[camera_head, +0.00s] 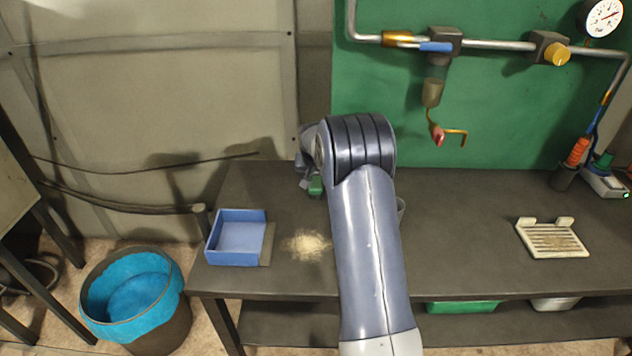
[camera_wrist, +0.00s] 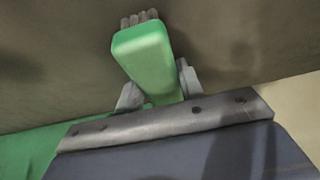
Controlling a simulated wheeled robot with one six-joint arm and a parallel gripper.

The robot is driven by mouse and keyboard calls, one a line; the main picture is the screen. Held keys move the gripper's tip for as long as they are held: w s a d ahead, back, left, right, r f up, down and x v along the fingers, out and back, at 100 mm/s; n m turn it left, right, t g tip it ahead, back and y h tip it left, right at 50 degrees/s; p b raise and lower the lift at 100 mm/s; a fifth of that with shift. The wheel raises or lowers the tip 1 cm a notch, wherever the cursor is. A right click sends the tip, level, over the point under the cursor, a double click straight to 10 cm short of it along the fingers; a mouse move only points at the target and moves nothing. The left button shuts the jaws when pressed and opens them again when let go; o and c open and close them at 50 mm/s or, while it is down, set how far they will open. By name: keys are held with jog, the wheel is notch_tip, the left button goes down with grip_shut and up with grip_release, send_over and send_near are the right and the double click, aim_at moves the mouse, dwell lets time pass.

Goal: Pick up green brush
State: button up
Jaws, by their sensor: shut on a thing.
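The green brush (camera_wrist: 145,55) shows large in the wrist view, with its grey-brown bristles at the far end. My gripper (camera_wrist: 158,90) is shut on it, one finger on each side of the green body. In the head view only a small part of the green brush (camera_head: 315,186) shows at the left of my arm, above the back of the dark bench (camera_head: 460,220). My arm hides most of my gripper there. I cannot tell exactly how far the brush is above the bench.
A pile of sawdust-like crumbs (camera_head: 307,245) lies on the bench beside a blue dustpan-like tray (camera_head: 237,216). A bin with a blue liner (camera_head: 130,300) stands on the floor at left. A slotted beige dish (camera_head: 552,240) sits at right. Pipes (camera_head: 500,45) run along the green back panel.

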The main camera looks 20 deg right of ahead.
jog(key=shift+r, duration=0.1)
jog(key=shift+r+p, duration=0.3)
jog(key=shift+p, duration=0.05)
notch_tip(320, 180, up, 10)
jog(key=shift+f+b, duration=0.1)
jog(key=shift+b, duration=0.5)
jog(key=o, duration=0.5)
jog(key=c, duration=0.4)
jog(key=shift+o, duration=0.2)
jog(key=shift+s, duration=0.1)
